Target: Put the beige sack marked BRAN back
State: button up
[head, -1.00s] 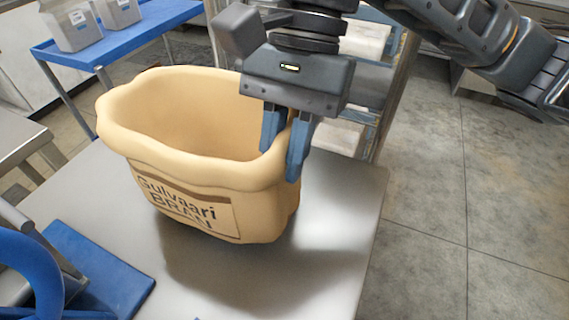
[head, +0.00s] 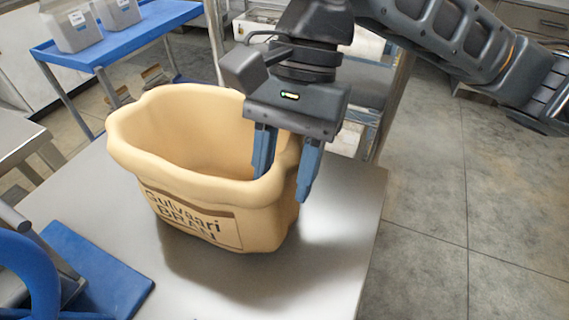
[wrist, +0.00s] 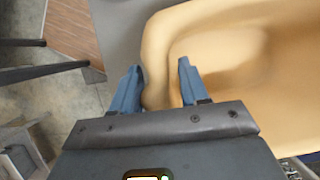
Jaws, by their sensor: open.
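The beige open-topped sack (head: 270,222), marked "Gulvaari BRAN", stands upright on the steel table (head: 345,210). My gripper (head: 283,184) is open and straddles the right side of the sack's rim. One finger is inside the sack and the other is outside. In the wrist view, the sack's rim (wrist: 154,60) lies between the two spread fingers of my gripper (wrist: 160,68). The sack's inner floor is mostly hidden in the head view.
A blue board (head: 95,270) and a blue curved handle (head: 20,265) lie at the table's front left. A blue cart (head: 120,40) with grey bins (head: 72,28) stands back left. A shelf rack (head: 375,75) is behind my gripper. Open floor (head: 470,190) lies right.

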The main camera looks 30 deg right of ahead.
jog(key=p+v, duration=0.1)
jog(key=v, duration=1.1)
jog(key=shift+r, duration=0.15)
jog(key=shift+a, duration=0.1)
